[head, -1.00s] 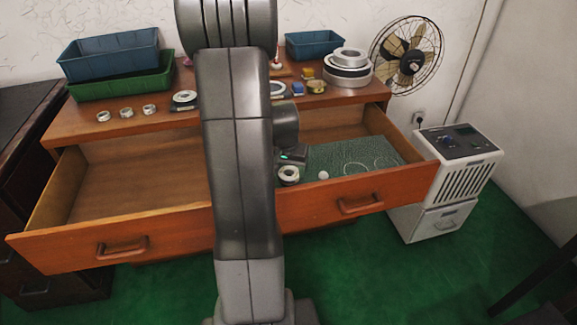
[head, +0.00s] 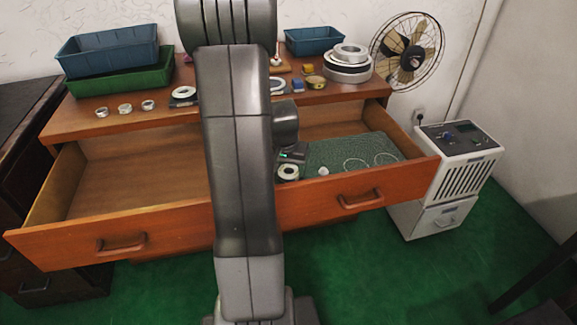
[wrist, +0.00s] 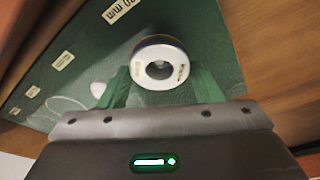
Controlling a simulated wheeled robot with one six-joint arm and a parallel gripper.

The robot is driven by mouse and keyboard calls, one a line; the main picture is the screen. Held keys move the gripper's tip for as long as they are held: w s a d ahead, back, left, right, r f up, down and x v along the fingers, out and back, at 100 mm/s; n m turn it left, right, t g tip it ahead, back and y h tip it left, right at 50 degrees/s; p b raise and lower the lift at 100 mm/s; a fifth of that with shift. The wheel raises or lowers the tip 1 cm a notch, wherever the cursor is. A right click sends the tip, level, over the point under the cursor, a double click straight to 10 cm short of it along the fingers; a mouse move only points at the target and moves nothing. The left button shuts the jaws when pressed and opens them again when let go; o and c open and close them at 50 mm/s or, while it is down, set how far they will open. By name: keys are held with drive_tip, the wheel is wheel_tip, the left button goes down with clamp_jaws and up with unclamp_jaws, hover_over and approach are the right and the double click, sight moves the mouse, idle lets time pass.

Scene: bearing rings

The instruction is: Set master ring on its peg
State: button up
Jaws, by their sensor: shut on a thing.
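A ring with a white labelled face and a dark hole (wrist: 160,68) sits between the green-tinted fingers of my gripper (wrist: 160,88) in the wrist view; its label is too small to read. My gripper is shut on this ring. In the head view the ring (head: 288,172) is over the left part of the green mat (head: 345,150) in the open drawer; I cannot tell whether it touches the mat. A small white rounded knob, possibly the peg (wrist: 97,88), stands on the mat beside the ring, apart from it. It also shows in the head view (head: 323,171).
The mat bears white circle outlines and size labels (wrist: 64,60). The drawer front (head: 315,204) and side walls stand around it; the drawer's left part (head: 140,182) is empty. Several rings, blue and green bins (head: 120,82) and a fan (head: 405,55) are on or behind the dresser top.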

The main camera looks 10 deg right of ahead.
drive_tip(key=shift+f+b, duration=0.55)
drive_tip(key=shift+f, duration=0.1)
drive_tip(key=o, duration=1.2)
drive_tip(key=shift+o, duration=0.2)
drive_tip(key=p+v, duration=0.3)
drive_tip(key=v, duration=1.1)
